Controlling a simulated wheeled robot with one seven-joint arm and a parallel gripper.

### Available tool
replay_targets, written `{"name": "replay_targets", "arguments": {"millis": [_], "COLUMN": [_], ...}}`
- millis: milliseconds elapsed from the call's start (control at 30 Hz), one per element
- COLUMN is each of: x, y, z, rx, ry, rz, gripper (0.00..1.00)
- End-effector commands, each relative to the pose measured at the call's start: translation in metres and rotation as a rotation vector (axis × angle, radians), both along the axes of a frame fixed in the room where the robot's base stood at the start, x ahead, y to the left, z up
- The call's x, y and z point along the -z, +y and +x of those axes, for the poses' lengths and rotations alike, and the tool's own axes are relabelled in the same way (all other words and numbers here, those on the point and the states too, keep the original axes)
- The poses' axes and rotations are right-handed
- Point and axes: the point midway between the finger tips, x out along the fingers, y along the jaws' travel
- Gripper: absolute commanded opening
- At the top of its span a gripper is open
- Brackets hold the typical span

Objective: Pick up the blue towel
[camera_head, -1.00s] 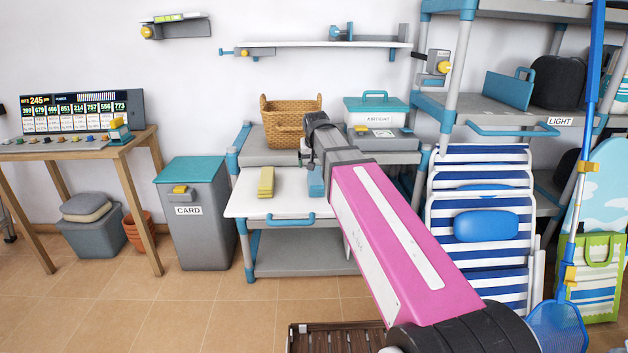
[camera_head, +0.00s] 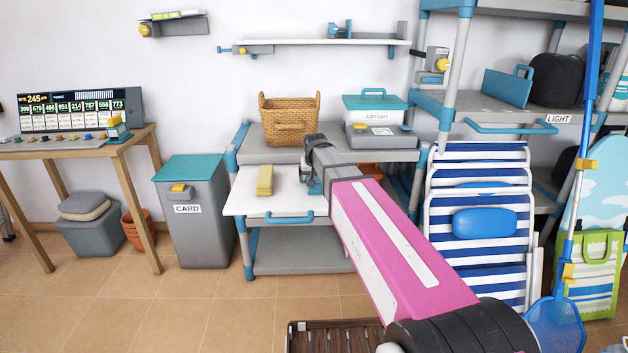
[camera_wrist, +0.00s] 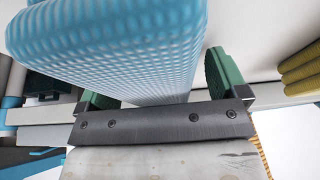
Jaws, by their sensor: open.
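The blue towel (camera_wrist: 120,45) is folded and dimpled, and fills the upper left of the wrist view. My gripper (camera_wrist: 156,90) is open, with one green finger pad on each side of the towel's near end. I cannot tell whether the pads touch it. In the head view my gripper (camera_head: 313,183) is low over the white pull-out shelf (camera_head: 245,203), and my arm hides most of the towel there.
A folded yellow towel (camera_head: 265,180) lies left of my gripper on the same shelf. A wicker basket (camera_head: 290,120) and a grey case (camera_head: 381,137) stand on the board above. A grey bin (camera_head: 197,225) stands to the left.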

Motion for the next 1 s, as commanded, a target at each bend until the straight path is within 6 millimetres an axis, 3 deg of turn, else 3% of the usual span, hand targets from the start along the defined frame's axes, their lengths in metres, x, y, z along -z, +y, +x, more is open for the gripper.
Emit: {"name": "replay_targets", "arguments": {"millis": [167, 333, 767, 1000], "x": [0.000, 0.000, -0.004, -0.027], "y": [0.000, 0.000, 0.000, 0.000], "z": [0.000, 0.000, 0.000, 0.000], "rx": [0.000, 0.000, 0.000, 0.000], "ry": [0.000, 0.000, -0.001, -0.002], "rz": [0.000, 0.000, 0.000, 0.000], "gripper": [0.92, 0.36, 0.36, 0.36]}}
